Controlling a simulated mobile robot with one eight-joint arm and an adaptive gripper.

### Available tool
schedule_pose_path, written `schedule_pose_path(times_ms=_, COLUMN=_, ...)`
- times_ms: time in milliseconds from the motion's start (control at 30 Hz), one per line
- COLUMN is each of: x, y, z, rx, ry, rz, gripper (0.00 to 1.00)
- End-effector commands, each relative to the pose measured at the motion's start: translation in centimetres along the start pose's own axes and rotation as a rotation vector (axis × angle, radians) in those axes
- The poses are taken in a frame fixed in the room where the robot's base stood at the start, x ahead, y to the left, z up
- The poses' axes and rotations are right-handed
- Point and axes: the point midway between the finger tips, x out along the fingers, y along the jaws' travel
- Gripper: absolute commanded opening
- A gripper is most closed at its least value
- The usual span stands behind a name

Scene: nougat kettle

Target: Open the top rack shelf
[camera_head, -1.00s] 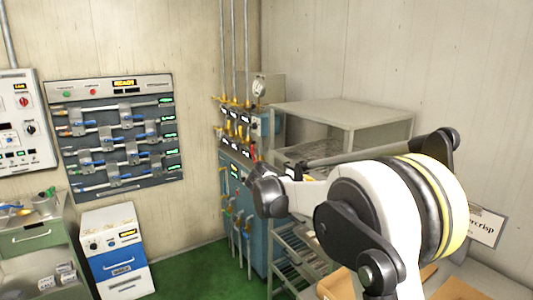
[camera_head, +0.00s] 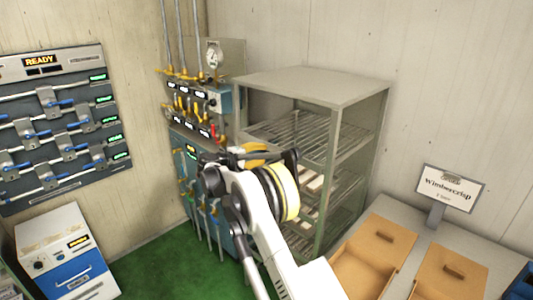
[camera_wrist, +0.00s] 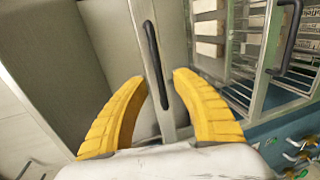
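The grey metal rack (camera_head: 333,170) stands in the corner in the head view. Its upper wire shelf (camera_head: 290,128) sits below the flat top; lower shelves hold pale blocks. In the wrist view my gripper (camera_wrist: 160,79) has two curved yellow fingers, open and apart. A black bar handle (camera_wrist: 155,65) on a pale metal panel edge runs lengthwise between and beyond the fingertips. I see no finger closed on it, and cannot tell which shelf it belongs to. A second black handle (camera_wrist: 290,38) is at the right. My arm hides part of the rack's front left.
Blue pipe equipment with yellow valves (camera_head: 200,105) stands close left of the rack. A table with cardboard boxes (camera_head: 375,255) and a sign (camera_head: 450,188) is at the right. A white and blue cabinet (camera_head: 62,250) is at the left. Green floor (camera_head: 160,270) is open between.

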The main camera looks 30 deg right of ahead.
Motion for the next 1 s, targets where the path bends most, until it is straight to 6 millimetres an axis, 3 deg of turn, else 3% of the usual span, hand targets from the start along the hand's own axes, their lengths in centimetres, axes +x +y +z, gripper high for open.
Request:
schedule_pose_path(times_ms=200, x=2.9, y=0.0, z=0.0, rx=0.001, ry=0.0, rz=-0.001, gripper=0.32)
schedule_pose_path(times_ms=567, x=3.5, y=0.0, z=0.0, rx=0.001, ry=0.0, rz=-0.001, gripper=0.32)
schedule_pose_path(times_ms=700, x=3.5, y=0.0, z=0.0, rx=0.001, ry=0.0, rz=-0.001, gripper=0.0)
schedule_pose_path(times_ms=1000, x=3.0, y=-0.1, z=0.0, rx=0.0, ry=0.002, rz=-0.001, gripper=0.0)
